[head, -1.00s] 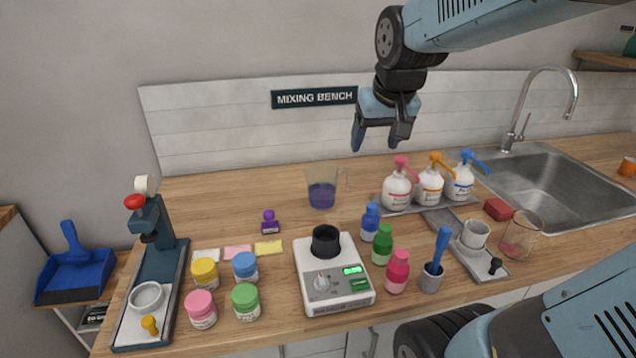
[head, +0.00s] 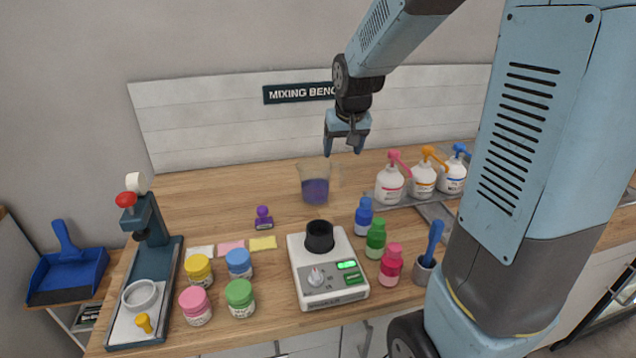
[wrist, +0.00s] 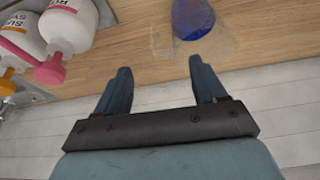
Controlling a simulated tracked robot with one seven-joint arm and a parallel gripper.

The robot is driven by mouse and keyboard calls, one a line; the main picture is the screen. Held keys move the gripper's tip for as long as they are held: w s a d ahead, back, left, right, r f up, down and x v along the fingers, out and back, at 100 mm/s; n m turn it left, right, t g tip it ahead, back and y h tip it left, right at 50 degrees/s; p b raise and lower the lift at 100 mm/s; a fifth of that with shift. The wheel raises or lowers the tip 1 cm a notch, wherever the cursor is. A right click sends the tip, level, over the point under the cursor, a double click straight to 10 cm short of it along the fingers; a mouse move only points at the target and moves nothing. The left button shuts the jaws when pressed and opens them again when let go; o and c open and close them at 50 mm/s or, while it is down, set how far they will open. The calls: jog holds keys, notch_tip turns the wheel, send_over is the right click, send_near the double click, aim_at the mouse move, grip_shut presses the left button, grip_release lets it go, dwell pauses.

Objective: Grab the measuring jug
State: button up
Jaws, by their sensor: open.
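The measuring jug (head: 315,184) is clear with purple-blue liquid in its lower part. It stands upright near the back of the wooden counter, its handle on the right in the head view. My gripper (head: 343,150) is open and empty, above and slightly right of the jug, near the back wall. In the wrist view, the jug (wrist: 196,30) is at the top, beyond the fingertips and toward the right finger. The open gripper (wrist: 160,72) has bare counter between its fingers. Part of the jug is cut off by the wrist view's top edge.
Pump bottles (head: 422,180) stand on a tray right of the jug. A purple stamp (head: 263,218) is to the left. My arm hides the sink area.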

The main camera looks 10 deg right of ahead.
aim_at(338, 165)
jog(key=shift+x, duration=4.3)
jog(key=shift+w, duration=0.1)
jog(key=shift+r, duration=0.1)
grip_shut()
